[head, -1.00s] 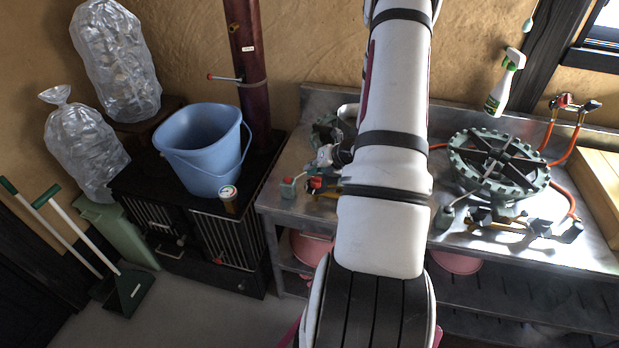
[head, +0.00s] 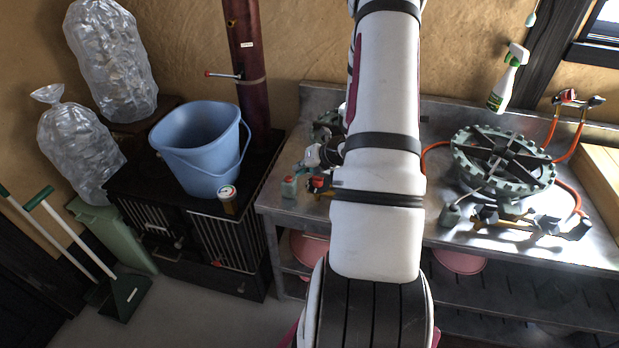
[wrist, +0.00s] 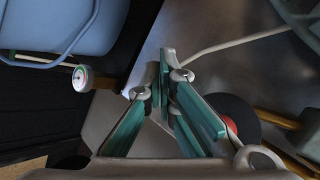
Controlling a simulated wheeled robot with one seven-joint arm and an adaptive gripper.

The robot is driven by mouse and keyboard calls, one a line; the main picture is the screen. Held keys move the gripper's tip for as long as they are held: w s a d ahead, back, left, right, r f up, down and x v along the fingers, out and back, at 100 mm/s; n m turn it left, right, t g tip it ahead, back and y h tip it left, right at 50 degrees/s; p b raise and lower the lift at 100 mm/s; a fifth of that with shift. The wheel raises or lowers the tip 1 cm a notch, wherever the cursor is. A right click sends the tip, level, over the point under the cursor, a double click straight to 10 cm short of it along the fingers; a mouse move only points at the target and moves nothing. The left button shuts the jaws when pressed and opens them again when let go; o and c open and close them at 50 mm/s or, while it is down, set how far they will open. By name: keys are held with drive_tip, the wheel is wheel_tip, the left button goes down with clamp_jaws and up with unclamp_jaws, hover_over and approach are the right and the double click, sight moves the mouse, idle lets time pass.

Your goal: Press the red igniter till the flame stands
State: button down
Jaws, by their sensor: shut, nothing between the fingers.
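I cannot tell for sure which red part is the igniter. My gripper (head: 309,160) is just above and behind the box, partly hidden by my arm. In the wrist view its teal-padded fingers (wrist: 165,78) are shut and empty. Contact is not clear. No flame is visible.
The left burner (head: 326,125) is mostly hidden behind my arm. A second burner (head: 500,160) with orange hoses is at the right. A blue bucket (head: 197,150) and a small gauge (head: 228,194) sit on the black stove at the left. A spray bottle (head: 508,80) is at the back.

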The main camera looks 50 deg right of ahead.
sight(291, 177)
drive_tip(key=shift+w+a+f+b, duration=0.2)
drive_tip(key=shift+w+a+b, duration=0.75)
drive_tip(key=shift+w, duration=0.15)
drive_tip(key=shift+r, duration=0.45)
drive_tip(key=shift+r+p, duration=0.1)
drive_tip(key=shift+p, duration=0.25)
drive_tip(key=shift+s+d+r+p, duration=0.1)
drive_tip(key=shift+r+p, duration=1.3)
drive_tip(key=shift+r, duration=0.85)
drive_tip(key=shift+r+p, duration=0.35)
drive_tip(key=shift+r, duration=0.3)
